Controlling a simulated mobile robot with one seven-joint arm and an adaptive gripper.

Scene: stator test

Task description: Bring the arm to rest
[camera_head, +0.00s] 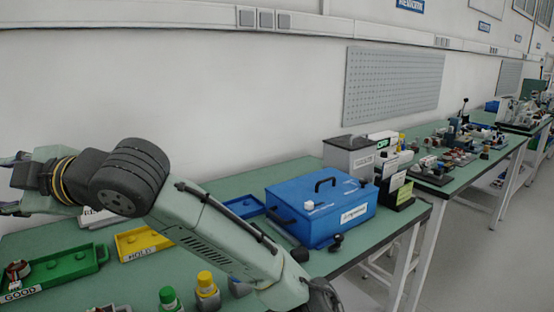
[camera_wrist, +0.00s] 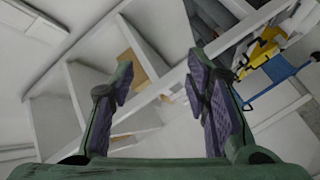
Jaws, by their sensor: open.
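My gripper (camera_wrist: 160,80) is open and empty in the wrist view, with its two purple-padded fingers well apart. In the head view my arm rises from the lower right, bends at a dark joint and reaches to the left edge. My gripper (camera_head: 10,184) shows there at the picture's edge, partly cut off, above the left part of the green bench (camera_head: 240,186).
The bench holds a blue test box (camera_head: 322,208), a green GOOD tray (camera_head: 62,268) with a part in it, a yellow HOLD tray (camera_head: 140,243) and yellow- and green-capped bottles (camera_head: 207,290). White shelves (camera_wrist: 85,85) and a yellow-and-blue object (camera_wrist: 262,50) show in the wrist view.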

